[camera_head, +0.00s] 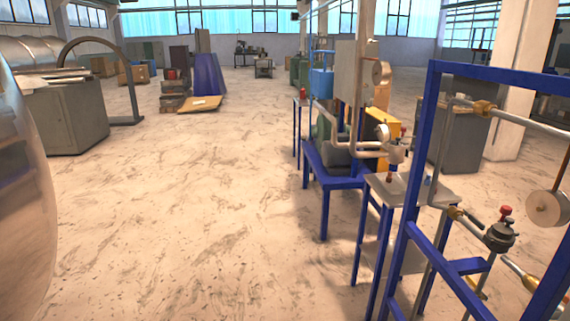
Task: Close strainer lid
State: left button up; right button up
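No strainer or strainer lid can be made out for certain. A dark round fitting with a red knob (500,235) sits on the pipework inside a blue frame (431,140) at the right. A round tan disc (547,208) hangs beside it, near the right edge. Neither of my grippers is in view.
A large shiny curved surface (22,190) fills the left edge. A blue stand (325,195) with pipes and a small grey table (412,187) stand right of centre. A grey cabinet (65,118) is at the left. The pale floor (190,215) between them is clear.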

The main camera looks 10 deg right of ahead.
aim_at(383, 131)
jog(key=i+z, duration=0.3)
jog(key=i, duration=0.3)
jog(key=i+z, duration=0.3)
jog(key=i, duration=0.3)
jog(key=i+j+z, duration=0.25)
jog(key=i, duration=0.35)
jog(key=i+j+z, duration=0.1)
jog(key=i+j, duration=0.2)
jog(key=i+j+z, duration=0.1)
jog(key=i+j, duration=0.2)
jog(key=j, duration=0.15)
